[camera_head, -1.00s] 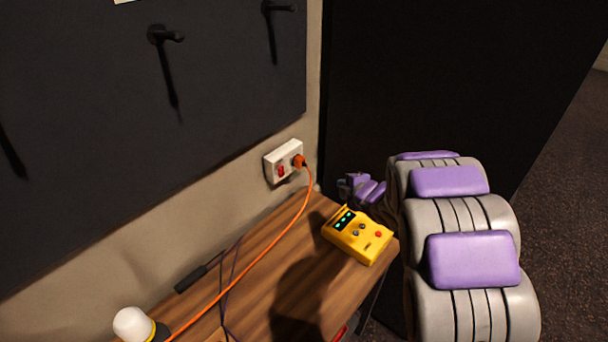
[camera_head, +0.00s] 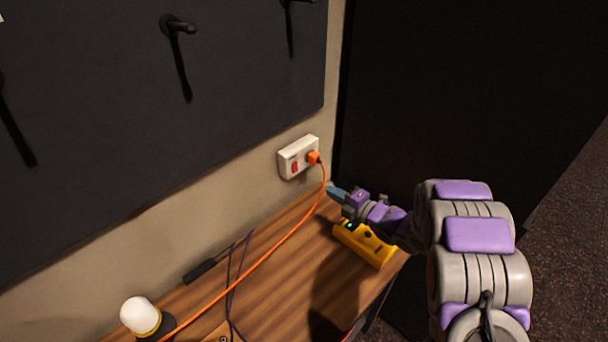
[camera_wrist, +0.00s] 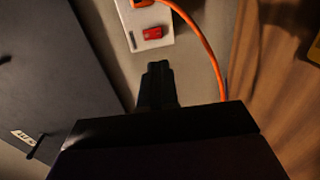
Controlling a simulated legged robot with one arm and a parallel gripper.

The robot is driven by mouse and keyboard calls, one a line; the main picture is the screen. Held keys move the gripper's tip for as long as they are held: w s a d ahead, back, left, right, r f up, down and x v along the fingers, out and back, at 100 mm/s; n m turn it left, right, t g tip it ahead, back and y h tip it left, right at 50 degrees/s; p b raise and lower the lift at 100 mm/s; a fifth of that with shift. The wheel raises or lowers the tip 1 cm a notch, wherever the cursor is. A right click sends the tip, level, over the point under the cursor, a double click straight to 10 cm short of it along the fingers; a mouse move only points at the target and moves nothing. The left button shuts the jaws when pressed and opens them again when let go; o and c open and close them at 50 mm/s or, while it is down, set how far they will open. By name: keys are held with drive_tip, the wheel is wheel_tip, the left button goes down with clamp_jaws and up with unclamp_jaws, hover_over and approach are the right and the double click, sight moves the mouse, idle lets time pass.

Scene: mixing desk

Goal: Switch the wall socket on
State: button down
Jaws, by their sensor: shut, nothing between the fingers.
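The white wall socket (camera_head: 298,157) is on the beige wall above the back of the desk. It has a red rocker switch (camera_head: 295,167) on its left side and an orange plug (camera_head: 314,157) on its right. In the wrist view the socket (camera_wrist: 150,40) is at the top, with the red switch (camera_wrist: 152,33) in plain sight. My gripper (camera_head: 335,190) is to the right of and below the socket, apart from it, over the desk's far end. In the wrist view its dark fingers (camera_wrist: 157,70) are together and empty, pointing towards the socket, just short of the switch in the picture.
An orange cable (camera_head: 270,250) runs from the plug across the wooden desk (camera_head: 290,265). A yellow device (camera_head: 364,245) sits under my arm, partly hidden. A white-domed lamp (camera_head: 141,316) and a black handle-like object (camera_head: 203,268) lie left. A dark panel with hooks (camera_head: 130,100) covers the wall.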

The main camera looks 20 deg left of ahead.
sight(296, 171)
drive_tip(key=b+x, duration=0.1)
drive_tip(key=x, duration=1.2)
drive_tip(key=shift+w+a+f, duration=0.2)
drive_tip(key=shift+w+a, duration=0.05)
drive_tip(key=shift+w+a+b, duration=0.1)
drive_tip(key=shift+b, duration=0.2)
drive_tip(key=shift+r, duration=0.1)
